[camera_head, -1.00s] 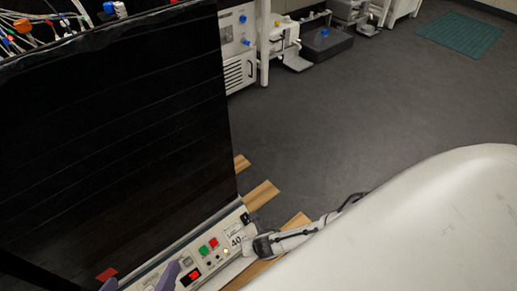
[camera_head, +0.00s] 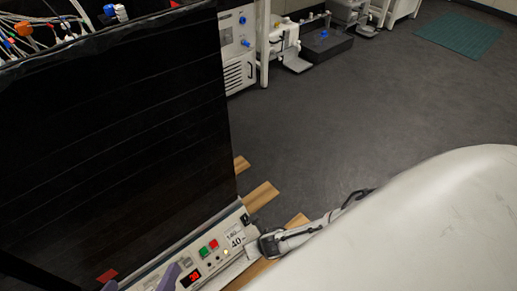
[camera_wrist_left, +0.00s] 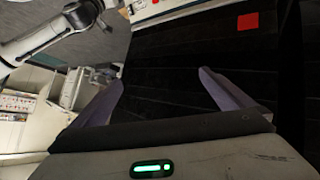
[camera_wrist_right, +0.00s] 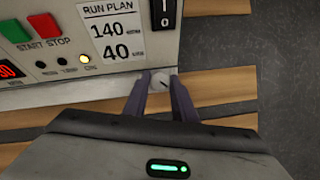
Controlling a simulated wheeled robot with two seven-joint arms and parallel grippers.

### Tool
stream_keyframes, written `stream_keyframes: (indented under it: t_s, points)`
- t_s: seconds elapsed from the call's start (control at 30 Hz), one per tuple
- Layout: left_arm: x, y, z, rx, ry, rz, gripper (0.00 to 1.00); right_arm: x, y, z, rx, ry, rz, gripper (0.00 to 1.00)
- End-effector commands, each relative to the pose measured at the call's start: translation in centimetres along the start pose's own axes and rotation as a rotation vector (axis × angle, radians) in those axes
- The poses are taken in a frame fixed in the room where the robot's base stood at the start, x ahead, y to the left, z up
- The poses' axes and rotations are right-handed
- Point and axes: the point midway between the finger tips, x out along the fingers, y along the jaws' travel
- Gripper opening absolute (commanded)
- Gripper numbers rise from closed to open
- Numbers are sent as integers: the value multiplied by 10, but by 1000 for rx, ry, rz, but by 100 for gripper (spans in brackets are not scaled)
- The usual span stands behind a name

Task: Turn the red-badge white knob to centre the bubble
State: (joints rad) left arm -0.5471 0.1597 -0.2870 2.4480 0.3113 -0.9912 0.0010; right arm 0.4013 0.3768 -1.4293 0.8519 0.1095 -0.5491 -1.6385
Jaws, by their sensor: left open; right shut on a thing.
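My right gripper (camera_wrist_right: 160,82) is shut on a small round white knob (camera_wrist_right: 158,80) at the lower edge of the control panel. The fingers cover part of the knob, and no red badge shows on it. In the head view my right gripper (camera_head: 266,246) is at the panel's right end, with the knob hidden. My left gripper (camera_wrist_left: 158,88) is open and empty, its purple fingers wide apart in front of a black surface. One of its fingers shows low in the head view. I cannot make out a bubble in any view.
The panel has a green button (camera_wrist_right: 14,30), a red button (camera_wrist_right: 43,26), a lit yellow lamp (camera_wrist_right: 84,59), a run plan label (camera_wrist_right: 112,30) and a black switch (camera_wrist_right: 165,14). A red square (camera_wrist_left: 248,21) marks the black surface. Wooden slats (camera_wrist_right: 215,88) lie beside the panel.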

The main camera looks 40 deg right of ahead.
Motion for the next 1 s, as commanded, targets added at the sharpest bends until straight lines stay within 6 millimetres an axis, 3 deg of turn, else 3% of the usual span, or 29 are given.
stream_keyframes:
  t_s: [0.5,1.0]
  points:
    - [3,-3,6,-2,-17,-5,100,1,-3,2,-341,-2,140,2]
    - [0,0,-1,-2,5,3,100,0,-3,2,-437,-1,181,2]
